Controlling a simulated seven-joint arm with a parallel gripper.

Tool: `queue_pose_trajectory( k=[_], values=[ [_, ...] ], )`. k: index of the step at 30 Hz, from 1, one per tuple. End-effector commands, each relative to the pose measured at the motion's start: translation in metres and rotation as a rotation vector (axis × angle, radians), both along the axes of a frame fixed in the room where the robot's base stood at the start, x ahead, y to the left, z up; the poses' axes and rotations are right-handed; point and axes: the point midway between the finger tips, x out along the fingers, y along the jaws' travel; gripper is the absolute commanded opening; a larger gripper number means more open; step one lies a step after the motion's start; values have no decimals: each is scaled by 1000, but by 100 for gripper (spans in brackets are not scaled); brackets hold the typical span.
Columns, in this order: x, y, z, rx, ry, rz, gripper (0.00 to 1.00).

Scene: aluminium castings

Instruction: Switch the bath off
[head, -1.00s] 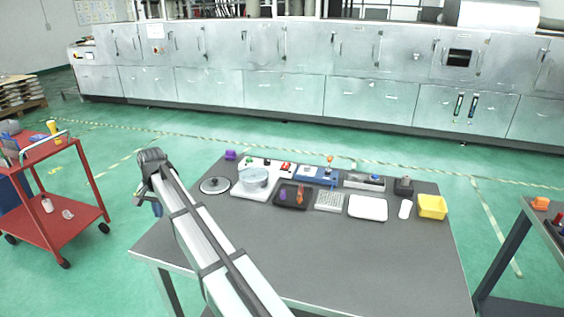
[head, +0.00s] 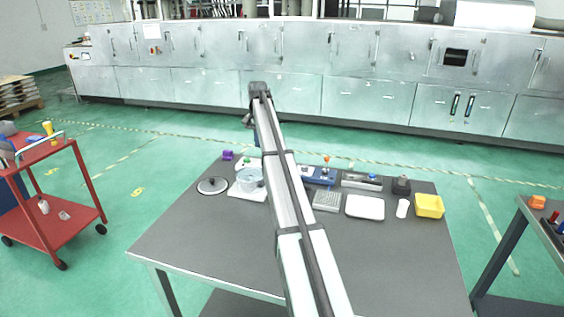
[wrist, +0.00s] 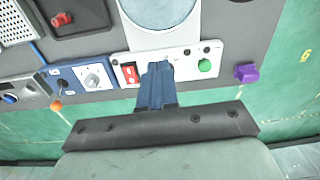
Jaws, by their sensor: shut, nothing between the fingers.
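The bath is a white unit with a round clear basin; in the head view its white base (head: 236,191) stands at the back left of the table, partly hidden by my arm. In the wrist view its white front panel (wrist: 185,66) carries a red rocker switch (wrist: 130,74) and a green knob (wrist: 205,65). My gripper (wrist: 158,66) has its blue fingers shut and empty, over the panel between the switch and the knob, just right of the switch. I cannot tell whether they touch the panel.
A blue unit with a dial (wrist: 93,79) and an orange-tipped lever sits left of the bath in the wrist view. A purple block (wrist: 246,73) lies to its right. A round lid (head: 212,186), a white tray (head: 365,208) and a yellow bin (head: 429,206) share the table. The front tabletop is clear.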

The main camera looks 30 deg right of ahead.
Motion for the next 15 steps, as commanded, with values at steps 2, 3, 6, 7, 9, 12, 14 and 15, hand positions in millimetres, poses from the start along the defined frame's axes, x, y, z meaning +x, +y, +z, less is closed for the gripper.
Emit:
queue_pose_trajectory(
  k=[2, 3, 6, 7, 9, 12, 14, 15],
  values=[
    [2, -35, 10, -2, 9, -18, 0],
    [1, -47, 13, -3, 13, -24, 0],
    [-2, -73, 19, -2, 22, -37, 0],
    [-3, -79, 21, -3, 24, -39, 0],
    [-5, -90, 23, -2, 28, -44, 0],
    [-6, -99, 25, -2, 30, -48, 0],
    [-7, -100, 26, -2, 30, -49, 0],
    [-7, -101, 26, -3, 31, -49, 0]
  ],
)
